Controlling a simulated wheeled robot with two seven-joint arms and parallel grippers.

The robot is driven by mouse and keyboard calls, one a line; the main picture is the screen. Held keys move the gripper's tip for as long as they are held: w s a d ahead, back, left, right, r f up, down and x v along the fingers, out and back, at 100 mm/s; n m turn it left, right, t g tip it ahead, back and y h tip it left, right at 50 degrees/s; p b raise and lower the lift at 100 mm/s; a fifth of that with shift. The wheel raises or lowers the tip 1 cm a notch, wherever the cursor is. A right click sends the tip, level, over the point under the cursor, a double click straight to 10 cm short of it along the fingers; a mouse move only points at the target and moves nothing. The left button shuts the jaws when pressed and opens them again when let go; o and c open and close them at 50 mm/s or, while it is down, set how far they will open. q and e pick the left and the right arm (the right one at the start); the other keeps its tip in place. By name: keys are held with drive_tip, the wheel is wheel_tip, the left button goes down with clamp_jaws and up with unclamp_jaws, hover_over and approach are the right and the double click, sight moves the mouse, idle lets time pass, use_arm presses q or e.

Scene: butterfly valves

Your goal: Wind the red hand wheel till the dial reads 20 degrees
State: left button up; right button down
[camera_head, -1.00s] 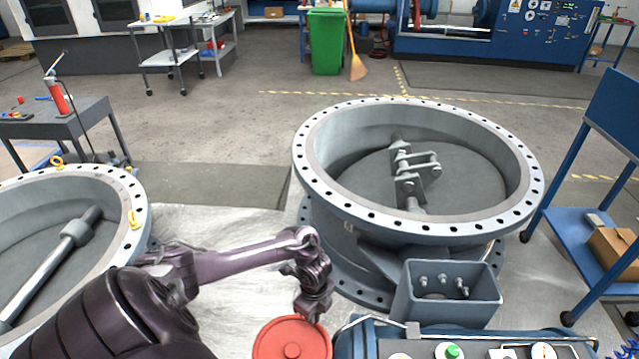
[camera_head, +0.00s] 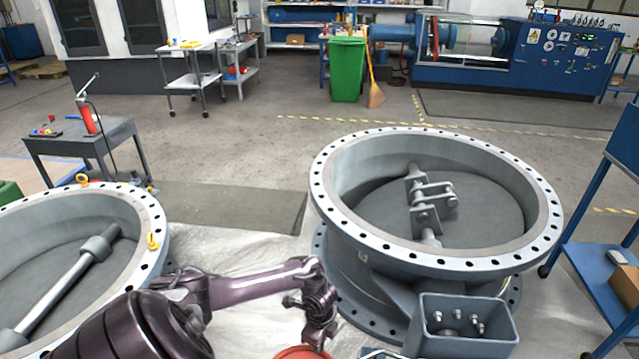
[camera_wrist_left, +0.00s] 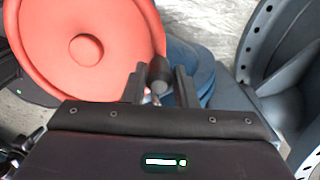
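The red hand wheel (camera_wrist_left: 82,48) fills the upper left of the left wrist view, with a round hub in its middle. In the head view only its top edge (camera_head: 300,353) shows at the bottom. A dark handle knob (camera_wrist_left: 159,69) stands at the wheel's right rim. My left gripper (camera_wrist_left: 160,82) has one finger on each side of this knob, close against it, and looks shut on it. In the head view my left gripper (camera_head: 319,338) is at the wheel's edge. No dial can be made out. My right gripper is not in view.
A large grey flanged valve body (camera_head: 340,240) stands right of my left arm, with an open grey box (camera_head: 462,338) at its front. Another valve body (camera_head: 158,215) lies at the left. A blue cart (camera_head: 590,250) is at the right edge.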

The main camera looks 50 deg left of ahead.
use_arm(q)
drive_tip(key=o, duration=0.3)
wheel_tip(320, 180, up, 8)
drive_tip(key=shift+f+p, duration=0.1)
drive_tip(key=shift+p, duration=0.3)
